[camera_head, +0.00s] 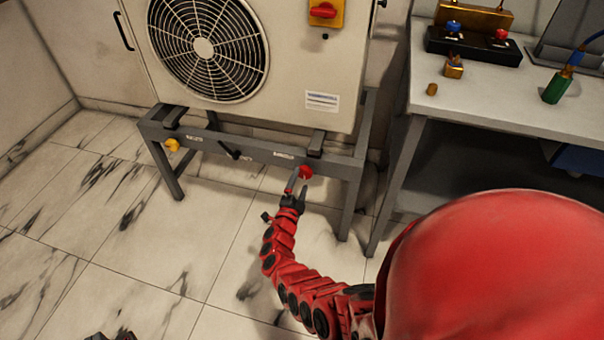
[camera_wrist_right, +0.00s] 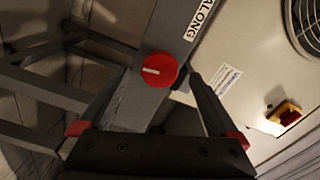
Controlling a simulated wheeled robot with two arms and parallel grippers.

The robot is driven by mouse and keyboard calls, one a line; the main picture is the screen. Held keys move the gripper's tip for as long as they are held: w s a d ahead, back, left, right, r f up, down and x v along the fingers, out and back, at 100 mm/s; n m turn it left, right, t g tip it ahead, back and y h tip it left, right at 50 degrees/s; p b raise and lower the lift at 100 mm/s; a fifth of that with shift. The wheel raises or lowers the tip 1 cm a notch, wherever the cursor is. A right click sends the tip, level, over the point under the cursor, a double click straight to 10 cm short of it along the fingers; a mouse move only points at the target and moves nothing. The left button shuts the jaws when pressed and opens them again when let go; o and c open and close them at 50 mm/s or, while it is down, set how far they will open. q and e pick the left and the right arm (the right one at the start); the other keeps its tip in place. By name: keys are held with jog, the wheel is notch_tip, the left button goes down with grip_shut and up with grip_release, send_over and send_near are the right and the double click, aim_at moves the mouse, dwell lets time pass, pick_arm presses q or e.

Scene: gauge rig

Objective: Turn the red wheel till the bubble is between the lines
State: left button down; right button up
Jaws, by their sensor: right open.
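The red wheel (camera_head: 306,172) is a small round knob on the front rail of the grey stand, near its right end. In the right wrist view the red wheel (camera_wrist_right: 160,70) has a pale line across its face and sits beside a label reading "ALONG". My right gripper (camera_head: 297,188) is open just in front of the wheel; its fingers (camera_wrist_right: 160,92) lie on either side of it in the wrist view. I cannot tell whether they touch it. Dark parts at the bottom left edge may be my left gripper (camera_head: 110,336). I cannot make out the bubble or its lines.
The grey stand (camera_head: 262,155) carries a large fan unit (camera_head: 285,85). A yellow knob (camera_head: 172,144) and a black lever (camera_head: 230,150) are farther left on the rail. A workbench (camera_head: 490,112) with several items stands at the right. The tiled floor at left is clear.

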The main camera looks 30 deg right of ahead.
jog(key=p+v, duration=0.1)
jog(key=v, duration=1.2)
jog(key=shift+p, duration=0.35)
